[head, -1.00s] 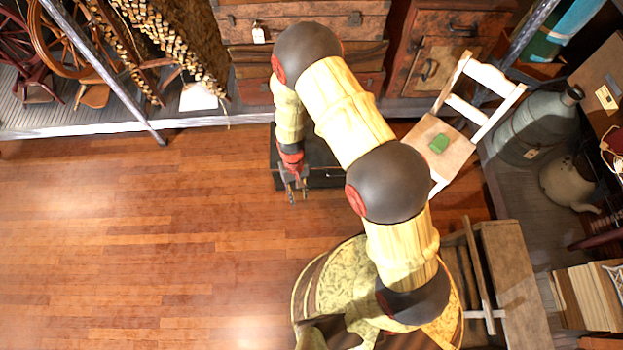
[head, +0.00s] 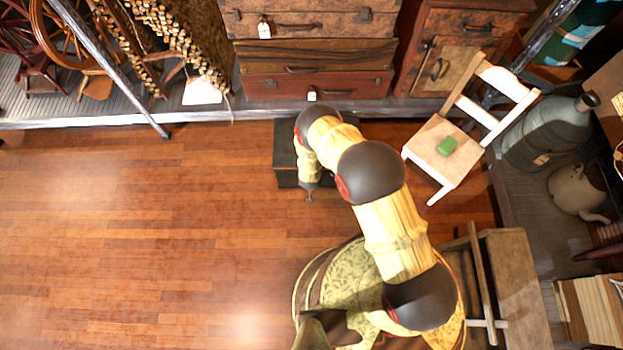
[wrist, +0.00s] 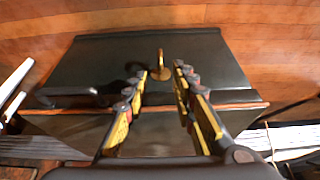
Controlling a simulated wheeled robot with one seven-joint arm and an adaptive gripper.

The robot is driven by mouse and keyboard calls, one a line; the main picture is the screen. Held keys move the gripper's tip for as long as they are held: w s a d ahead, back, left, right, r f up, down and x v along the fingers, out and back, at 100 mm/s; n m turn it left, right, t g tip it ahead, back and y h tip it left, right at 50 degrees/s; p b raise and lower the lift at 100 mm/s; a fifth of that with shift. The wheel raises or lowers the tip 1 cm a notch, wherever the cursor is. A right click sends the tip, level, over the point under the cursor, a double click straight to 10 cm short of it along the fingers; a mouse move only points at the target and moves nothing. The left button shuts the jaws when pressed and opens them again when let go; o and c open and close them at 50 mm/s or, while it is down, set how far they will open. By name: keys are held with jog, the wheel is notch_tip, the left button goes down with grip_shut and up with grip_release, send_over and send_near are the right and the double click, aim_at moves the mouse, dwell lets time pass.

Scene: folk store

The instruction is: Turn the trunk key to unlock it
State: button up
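The trunk (head: 285,158) is a dark box on the wood floor, partly hidden under my arm in the head view. In the wrist view its dark panel (wrist: 95,62) fills the middle. A small gold key (wrist: 160,66) stands out from that panel near its centre. My gripper (wrist: 160,76) is open, with one finger on each side of the key in the picture; I cannot tell whether either finger touches it. In the head view my gripper (head: 309,196) shows only as a small tip at the trunk's near side, and the key cannot be made out.
A wooden bench (head: 515,270) is at lower right. The floor (head: 140,230) on the left is clear.

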jog(key=b+x, duration=0.3)
jog(key=x, duration=0.4)
jog(key=shift+w+f, duration=0.25)
jog(key=shift+f, duration=0.05)
jog(key=c, duration=0.4)
grip_shut()
